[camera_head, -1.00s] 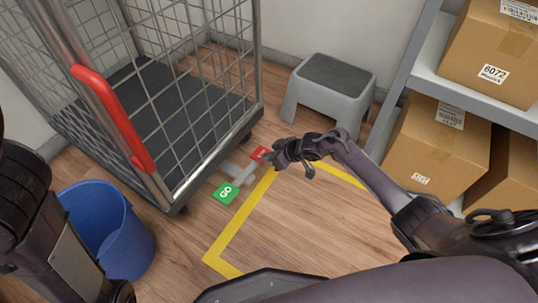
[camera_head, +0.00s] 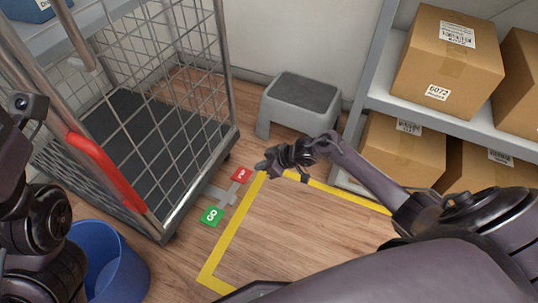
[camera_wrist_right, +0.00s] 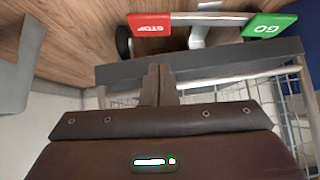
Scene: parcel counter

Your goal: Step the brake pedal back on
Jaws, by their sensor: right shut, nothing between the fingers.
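The brake pedal is a grey bar low at the near side of the wire roll cage (camera_head: 190,105). It carries a red STOP pad (camera_head: 242,175) and a green GO pad (camera_head: 211,216). In the right wrist view, the red pad (camera_wrist_right: 150,25) and the green pad (camera_wrist_right: 269,27) sit beyond the fingers, with a caster near the red one. My right gripper (camera_head: 264,166) is shut and empty, appearing close to the red pad in the head view. In the wrist view its fingers (camera_wrist_right: 158,68) show a gap to the pads. My left arm is at the left edge; its gripper is out of view.
A blue bin (camera_head: 108,258) stands at the lower left. A grey step stool (camera_head: 300,105) is by the wall. Shelves with cardboard boxes (camera_head: 447,62) stand at the right. Yellow tape (camera_head: 236,226) marks a patch of clear wooden floor.

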